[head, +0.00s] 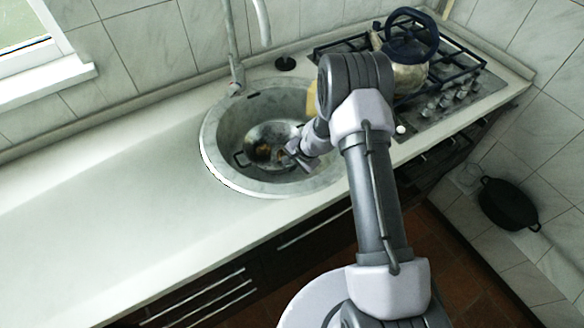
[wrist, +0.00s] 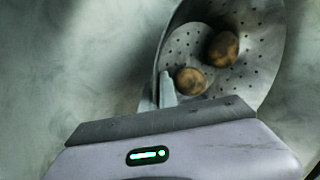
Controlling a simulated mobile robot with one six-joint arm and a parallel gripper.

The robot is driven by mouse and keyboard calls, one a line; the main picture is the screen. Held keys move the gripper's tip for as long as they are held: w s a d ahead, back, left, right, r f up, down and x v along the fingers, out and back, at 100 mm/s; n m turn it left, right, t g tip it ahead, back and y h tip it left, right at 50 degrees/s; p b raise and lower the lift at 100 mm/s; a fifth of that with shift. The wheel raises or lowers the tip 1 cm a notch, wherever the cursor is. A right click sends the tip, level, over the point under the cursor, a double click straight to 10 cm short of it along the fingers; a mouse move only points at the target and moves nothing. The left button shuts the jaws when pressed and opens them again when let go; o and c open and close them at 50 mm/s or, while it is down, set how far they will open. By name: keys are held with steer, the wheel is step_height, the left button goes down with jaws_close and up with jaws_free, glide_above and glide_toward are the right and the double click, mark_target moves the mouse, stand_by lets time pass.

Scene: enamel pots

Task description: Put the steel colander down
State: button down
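The steel colander (head: 264,132), a perforated bowl with dark loop handles, is inside the round sink (head: 214,160). My gripper (head: 291,154) is at its near right rim and appears shut on that rim. In the wrist view the colander (wrist: 262,62) looks tilted, with a grey finger (wrist: 167,90) at its rim; the other finger is mostly hidden. Two brown, potato-like lumps (wrist: 222,49) (wrist: 190,81) lie in the colander. I cannot tell whether its base touches the sink floor.
A faucet (head: 236,72) stands behind the sink. A yellowish thing (head: 311,98) is partly hidden behind my arm. A kettle (head: 408,72) stands on the gas hob (head: 462,62) at right. The counter (head: 100,215) left of the sink is clear. A black pot (head: 508,204) is at far right.

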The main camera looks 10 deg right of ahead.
steer(key=shift+r, duration=0.15)
steer(key=shift+f, duration=0.2)
steer(key=c, duration=1.9)
jaws_free()
steer(key=shift+c, duration=0.2)
steer(key=shift+r, duration=0.15)
